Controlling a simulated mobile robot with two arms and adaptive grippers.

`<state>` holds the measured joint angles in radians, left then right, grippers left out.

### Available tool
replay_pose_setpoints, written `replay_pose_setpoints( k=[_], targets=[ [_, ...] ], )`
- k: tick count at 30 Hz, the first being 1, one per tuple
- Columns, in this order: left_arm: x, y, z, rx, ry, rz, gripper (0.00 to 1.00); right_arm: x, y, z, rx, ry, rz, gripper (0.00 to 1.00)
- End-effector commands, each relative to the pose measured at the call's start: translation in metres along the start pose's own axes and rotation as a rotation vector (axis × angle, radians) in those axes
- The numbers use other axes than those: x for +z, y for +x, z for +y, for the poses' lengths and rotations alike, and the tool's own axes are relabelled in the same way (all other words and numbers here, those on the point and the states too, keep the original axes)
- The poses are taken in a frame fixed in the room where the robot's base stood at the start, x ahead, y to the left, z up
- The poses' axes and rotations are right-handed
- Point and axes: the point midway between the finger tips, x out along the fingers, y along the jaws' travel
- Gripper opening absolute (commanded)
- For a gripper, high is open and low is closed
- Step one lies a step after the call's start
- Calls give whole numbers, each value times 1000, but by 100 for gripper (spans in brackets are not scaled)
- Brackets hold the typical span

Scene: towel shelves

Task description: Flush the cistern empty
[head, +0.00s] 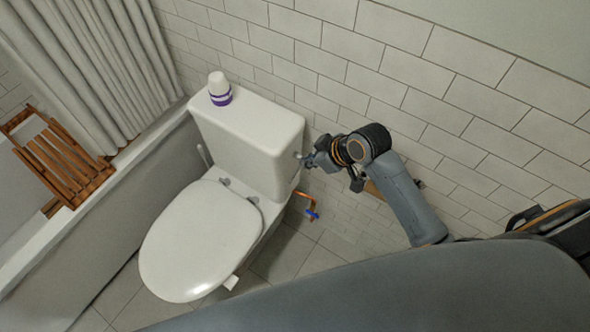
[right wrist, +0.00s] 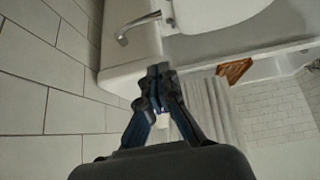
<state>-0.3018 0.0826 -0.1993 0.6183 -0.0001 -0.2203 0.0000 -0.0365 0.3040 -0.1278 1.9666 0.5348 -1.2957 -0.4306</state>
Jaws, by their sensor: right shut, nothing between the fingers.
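The white cistern (head: 250,140) stands against the tiled wall behind the toilet bowl, whose lid (head: 200,238) is down. My right gripper (head: 308,160) is beside the cistern's right side, its fingers shut and empty. In the right wrist view the closed fingertips (right wrist: 158,74) lie in front of the cistern (right wrist: 130,58). A chrome flush lever (right wrist: 138,27) sticks out from the cistern there, apart from the fingertips in the picture. In the head view the lever is small and hard to make out near the gripper. My left gripper is not in view.
A white and purple container (head: 220,90) stands on the cistern lid. A copper pipe with a blue valve handle (head: 312,215) is below my right gripper. A bathtub (head: 120,215) with a wooden rack (head: 62,160) and a curtain (head: 95,65) is at left.

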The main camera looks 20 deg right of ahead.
Motion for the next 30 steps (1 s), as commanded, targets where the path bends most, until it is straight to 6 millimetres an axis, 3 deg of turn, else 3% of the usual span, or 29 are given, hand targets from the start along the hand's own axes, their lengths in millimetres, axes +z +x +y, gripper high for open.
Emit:
replay_pose_setpoints(
  k=[8, 22, 30],
  targets=[
    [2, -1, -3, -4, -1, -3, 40, 0, 15, 0, -1, 3, 0, 0],
    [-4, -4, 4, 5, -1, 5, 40, -1, 102, 0, -1, 3, 0, 0],
    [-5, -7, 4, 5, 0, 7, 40, 25, 125, 0, 0, 3, -1, 0]
  ],
)
